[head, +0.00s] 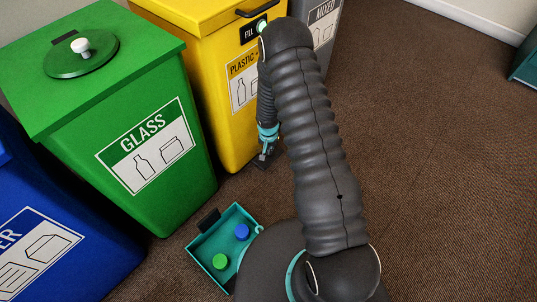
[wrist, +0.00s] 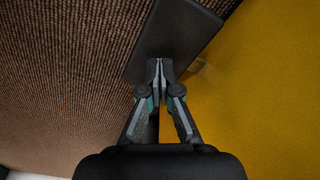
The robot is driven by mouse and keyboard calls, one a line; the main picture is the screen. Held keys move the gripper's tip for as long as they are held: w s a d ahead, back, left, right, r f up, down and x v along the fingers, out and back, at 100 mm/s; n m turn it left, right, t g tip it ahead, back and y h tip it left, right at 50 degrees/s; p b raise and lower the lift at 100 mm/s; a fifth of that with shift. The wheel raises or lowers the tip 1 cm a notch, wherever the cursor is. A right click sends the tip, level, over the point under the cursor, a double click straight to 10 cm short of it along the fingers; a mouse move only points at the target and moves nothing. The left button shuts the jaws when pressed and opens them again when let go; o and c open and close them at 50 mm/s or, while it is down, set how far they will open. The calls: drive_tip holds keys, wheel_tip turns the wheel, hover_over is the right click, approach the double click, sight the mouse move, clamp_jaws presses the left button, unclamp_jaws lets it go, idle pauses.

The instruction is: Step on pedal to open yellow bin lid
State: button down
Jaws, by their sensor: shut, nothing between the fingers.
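The yellow bin (head: 205,70) stands between the green and grey bins, with a plastic label on its front. Its lid (head: 205,8) with a dark handle looks closed. In the wrist view its yellow front (wrist: 265,90) fills the right side. The dark flat pedal (wrist: 172,42) juts out from the bin's foot over the carpet. My gripper (wrist: 160,62) is shut and empty, its fingertips over the pedal's near part; I cannot tell whether they touch it. In the head view my gripper (head: 264,160) is low at the bin's front base, and the pedal is mostly hidden there.
The green glass bin (head: 125,130) and a blue bin (head: 60,235) stand to the left. A grey mixed bin (head: 323,35) is behind my arm. A teal tray (head: 205,247) holds a blue cap (head: 242,231) and a green cap (head: 220,261).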

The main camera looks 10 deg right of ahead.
sight(269, 157)
wheel_tip(269, 157, down, 6)
drive_tip(key=b, duration=0.4)
drive_tip(key=shift+r+b, duration=0.2)
drive_tip(key=shift+b, duration=0.15)
drive_tip(key=shift+r, duration=0.2)
drive_tip(key=shift+r+p, duration=2.5)
drive_tip(key=shift+r, duration=1.95)
drive_tip(key=shift+s, duration=0.1)
